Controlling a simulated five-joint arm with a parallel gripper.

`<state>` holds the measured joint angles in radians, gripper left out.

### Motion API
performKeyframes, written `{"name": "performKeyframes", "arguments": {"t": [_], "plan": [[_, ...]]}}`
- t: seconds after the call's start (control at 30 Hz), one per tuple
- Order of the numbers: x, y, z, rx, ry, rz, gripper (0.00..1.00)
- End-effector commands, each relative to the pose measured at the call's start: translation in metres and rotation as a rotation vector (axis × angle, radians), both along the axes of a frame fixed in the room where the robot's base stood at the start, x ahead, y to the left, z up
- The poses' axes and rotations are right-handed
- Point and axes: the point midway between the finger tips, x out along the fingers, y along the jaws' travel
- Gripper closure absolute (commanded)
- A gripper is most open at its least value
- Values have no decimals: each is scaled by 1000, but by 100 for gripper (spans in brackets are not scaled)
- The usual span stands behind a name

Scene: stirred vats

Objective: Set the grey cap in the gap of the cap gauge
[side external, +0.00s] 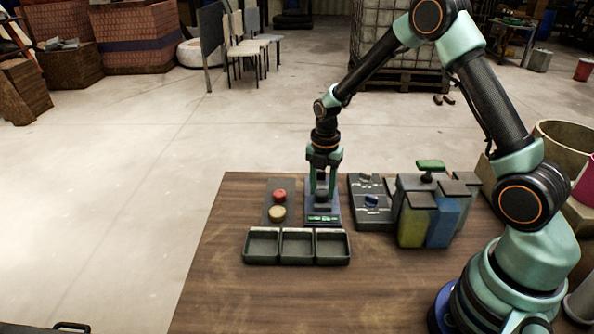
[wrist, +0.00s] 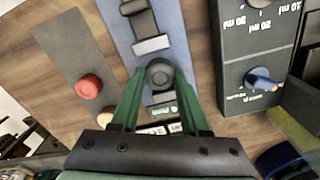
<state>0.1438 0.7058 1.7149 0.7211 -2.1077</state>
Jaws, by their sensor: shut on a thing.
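My gripper (side external: 322,192) points down over the cap gauge. In the wrist view my gripper (wrist: 160,80) has its green fingers shut on the round, dark grey cap (wrist: 159,72). The cap gauge (side external: 334,215) is a blue plate with dark blocks and a small green display near its front. In the wrist view the gauge (wrist: 178,45) runs under the cap, with a dark block just beyond it and another dark piece on the near side. The fingers hide part of the gauge. I cannot tell whether the cap touches it.
A grey strip (wrist: 72,50) left of the gauge carries a red cap (side external: 279,195) and a tan cap (side external: 277,213). A three-compartment tray (side external: 297,260) stands in front, empty. A dial panel (side external: 366,186) and vats (side external: 441,230) stand close on the right. The table's left front is clear.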

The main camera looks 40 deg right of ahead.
Motion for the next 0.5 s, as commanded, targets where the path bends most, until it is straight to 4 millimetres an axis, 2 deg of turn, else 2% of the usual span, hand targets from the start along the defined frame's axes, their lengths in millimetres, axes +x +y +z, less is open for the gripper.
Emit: {"name": "performKeyframes", "arguments": {"t": [0.4,0.43,0.47,0.5], "plan": [[0,0,-5,0,0,0,100],[0,0,-4,0,0,0,44],[0,0,-4,0,0,0,32],[0,0,-4,0,0,0,25]]}}
